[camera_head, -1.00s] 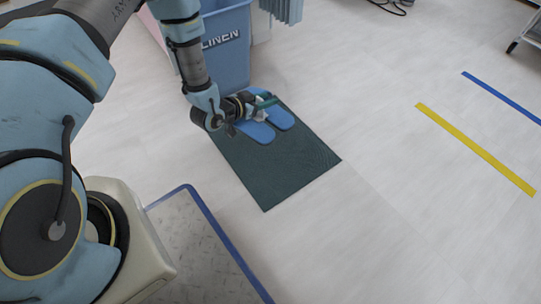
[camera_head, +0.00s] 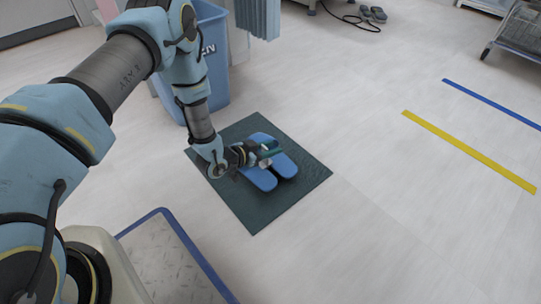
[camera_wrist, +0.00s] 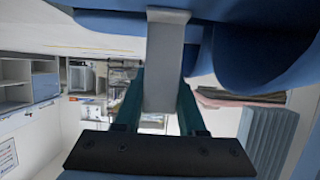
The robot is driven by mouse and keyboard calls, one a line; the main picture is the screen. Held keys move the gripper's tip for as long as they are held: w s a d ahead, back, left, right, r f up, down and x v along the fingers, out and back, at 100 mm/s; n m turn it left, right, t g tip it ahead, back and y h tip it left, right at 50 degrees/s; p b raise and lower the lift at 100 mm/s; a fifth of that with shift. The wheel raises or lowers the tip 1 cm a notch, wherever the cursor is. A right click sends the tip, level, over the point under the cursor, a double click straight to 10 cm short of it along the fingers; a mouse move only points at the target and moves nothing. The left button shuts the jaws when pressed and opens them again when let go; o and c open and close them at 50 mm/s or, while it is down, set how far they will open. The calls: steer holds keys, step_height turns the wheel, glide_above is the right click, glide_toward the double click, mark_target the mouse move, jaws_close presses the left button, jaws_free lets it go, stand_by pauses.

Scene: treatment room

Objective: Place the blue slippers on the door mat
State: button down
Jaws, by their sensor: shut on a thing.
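The blue slippers, a pair side by side, show over the middle of the dark green door mat (camera_head: 255,215); the near slipper (camera_head: 259,180) and the far slipper (camera_head: 287,167) both lie within its outline. I cannot tell whether their soles touch the mat. My gripper (camera_head: 267,156) is at the slippers' upper part, shut on them. In the wrist view, blue slipper surfaces (camera_wrist: 262,45) fill the top, and a grey strip (camera_wrist: 164,70) runs down between the green fingers of my gripper (camera_wrist: 160,92).
A blue linen bin (camera_head: 212,75) stands just behind the mat, with a curtain (camera_head: 258,18) beside it. A wheeled cart (camera_head: 515,35) is far right. Floor right of the mat is clear, with yellow tape (camera_head: 470,150).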

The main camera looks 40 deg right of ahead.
step_height(320, 180, down, 2)
steer(key=shift+r, duration=0.1)
steer(key=shift+c, duration=2.4)
jaws_free()
steer(key=shift+r, duration=0.1)
steer(key=p+v, duration=0.5)
steer(key=v, duration=0.7)
steer(key=shift+p, duration=0.35)
